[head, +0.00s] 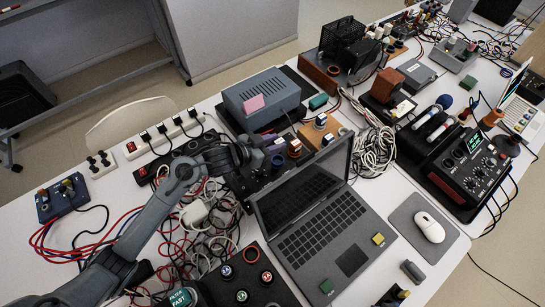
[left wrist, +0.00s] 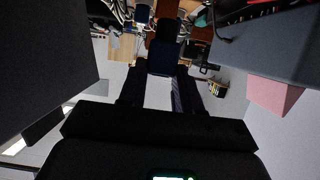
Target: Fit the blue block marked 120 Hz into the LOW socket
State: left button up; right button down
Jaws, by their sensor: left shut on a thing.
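My left gripper (head: 262,158) reaches in from the left, over the dark gear behind the laptop. It is shut on a dark blue block (left wrist: 164,58), held between the two fingers in the left wrist view. A small bluish piece of what looks like this block (head: 277,160) shows at the fingertips in the head view. No 120 Hz mark is readable. I cannot pick out the LOW socket; the labels are too small, and the arm covers part of the gear below. My right gripper is not in view.
An open laptop (head: 322,232) stands right of the gripper. Tangled cables (head: 205,225) lie to the left. A black mixer (head: 468,170) and a white mouse (head: 430,227) are at the right.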

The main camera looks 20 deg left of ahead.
pick_arm(q)
notch_tip(320, 180, down, 6)
jog(key=shift+s+a+r+b, duration=0.1)
jog(key=shift+s+r+b, duration=0.05)
jog(key=shift+b, duration=0.6)
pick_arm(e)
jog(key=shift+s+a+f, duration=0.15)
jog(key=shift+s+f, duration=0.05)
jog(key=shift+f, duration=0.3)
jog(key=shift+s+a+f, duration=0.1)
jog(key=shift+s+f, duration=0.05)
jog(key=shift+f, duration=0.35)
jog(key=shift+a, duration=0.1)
pick_arm(q)
jog(key=shift+f, duration=0.2)
jog(key=shift+f, duration=0.3)
jog(key=o, duration=1)
jog(key=shift+o, duration=0.2)
